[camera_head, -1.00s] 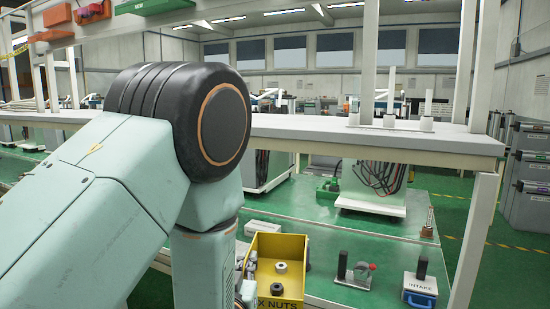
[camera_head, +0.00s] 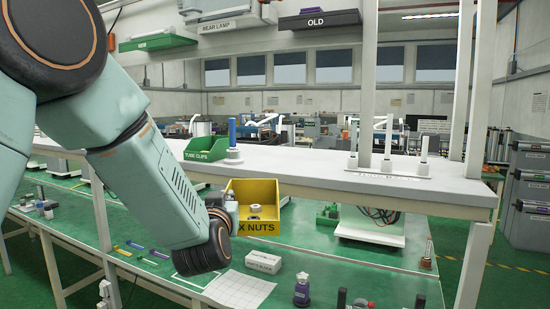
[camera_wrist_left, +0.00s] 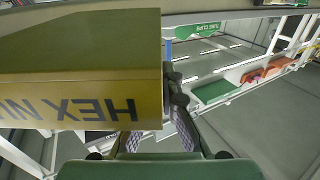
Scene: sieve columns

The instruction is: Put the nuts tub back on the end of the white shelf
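The yellow tub (camera_head: 252,230), labelled for hex nuts, has a few nuts inside and hangs roughly level. My left gripper (camera_head: 222,203) is at its left side, partly hidden by my wrist and the tub. In the left wrist view the tub (camera_wrist_left: 80,85) fills the left side, with its wall between the dark fingers (camera_wrist_left: 158,125). The white shelf (camera_head: 340,175) runs across behind the tub. The tub overlaps the shelf's front edge in the picture; I cannot tell if they touch. My right gripper is not in view.
A green tube clips tub (camera_head: 205,148) and a blue peg (camera_head: 232,135) stand on the shelf left of centre. White posts (camera_head: 387,145) stand toward the right end. The shelf between is clear. A white box (camera_head: 264,261) is on the green table below.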

